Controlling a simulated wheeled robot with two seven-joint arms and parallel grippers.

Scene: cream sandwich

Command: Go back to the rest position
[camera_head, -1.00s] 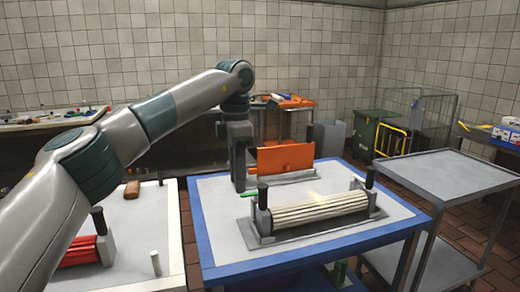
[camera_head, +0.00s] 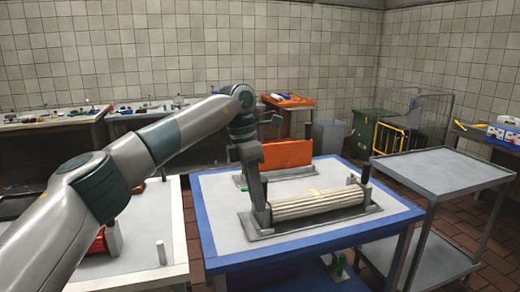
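My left arm comes in from the left and bends down at the wrist over the blue-edged table (camera_head: 225,215). My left gripper (camera_head: 261,215) points down, in front of the left end of a ribbed cream roller (camera_head: 318,203) on a grey base plate. It overlaps the roller's left end support and hides it; I cannot tell whether they touch. The fingers are too small and merged to tell open from shut, and no held object can be made out. My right gripper is not in view.
An orange panel (camera_head: 287,153) stands behind the roller. A white table (camera_head: 150,225) with a red roller (camera_head: 98,243) is at left, partly behind my arm. A grey trolley (camera_head: 440,172) stands at right. A green bin (camera_head: 368,128) is at the back.

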